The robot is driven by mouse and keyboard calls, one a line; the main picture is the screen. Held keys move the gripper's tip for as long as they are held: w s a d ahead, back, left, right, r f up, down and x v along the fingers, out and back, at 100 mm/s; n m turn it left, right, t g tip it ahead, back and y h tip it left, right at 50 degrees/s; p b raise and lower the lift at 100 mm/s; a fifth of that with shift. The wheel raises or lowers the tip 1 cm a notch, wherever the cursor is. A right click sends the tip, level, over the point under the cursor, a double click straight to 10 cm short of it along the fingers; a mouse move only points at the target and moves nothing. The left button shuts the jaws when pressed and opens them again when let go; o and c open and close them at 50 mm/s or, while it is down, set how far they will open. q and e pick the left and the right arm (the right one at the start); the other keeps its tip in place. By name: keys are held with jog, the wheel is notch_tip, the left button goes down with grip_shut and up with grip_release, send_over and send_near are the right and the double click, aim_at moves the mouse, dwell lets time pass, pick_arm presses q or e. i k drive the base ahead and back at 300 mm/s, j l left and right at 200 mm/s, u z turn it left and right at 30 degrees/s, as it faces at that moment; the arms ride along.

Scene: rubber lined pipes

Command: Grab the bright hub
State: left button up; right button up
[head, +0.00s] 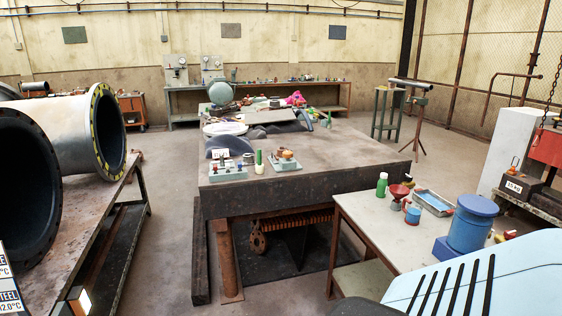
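I cannot tell for sure which thing is the bright hub. Bright things in view include a blue drum-shaped piece (470,226) on the white side table (357,207) at the right. A magenta item (295,98) lies at the far end of the big dark table (345,148). Small grey blocks with coloured parts stand near that table's front edge, one at the left (228,171) and one to its right (285,160). A green cylinder (259,157) stands there too. Neither of my grippers shows in the head view.
Large flanged pipes (72,130) lie on a bench at the left. A red funnel (399,195), a green bottle (382,184) and a blue tray (434,202) share the white side table. Open floor (172,170) runs between the left bench and the dark table.

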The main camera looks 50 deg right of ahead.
aim_at(248, 158)
jog(key=z, duration=1.5)
jog(key=i+j+z, duration=0.1)
jog(key=z, duration=0.25)
jog(key=i+z, duration=0.1)
jog(key=z, duration=0.3)
jog(key=j+z, duration=0.2)
jog(key=z, duration=0.15)
jog(key=i+j+z, duration=0.15)
jog(key=j+z, duration=0.15)
jog(key=i+j+z, duration=0.1)
jog(key=j+z, duration=0.15)
jog(key=j, duration=0.3)
jog(key=j+z, duration=0.1)
jog(key=j, duration=0.35)
jog(key=i+j+z, duration=0.1)
jog(key=j, duration=1.1)
jog(key=i+j, duration=0.15)
jog(key=j, duration=0.5)
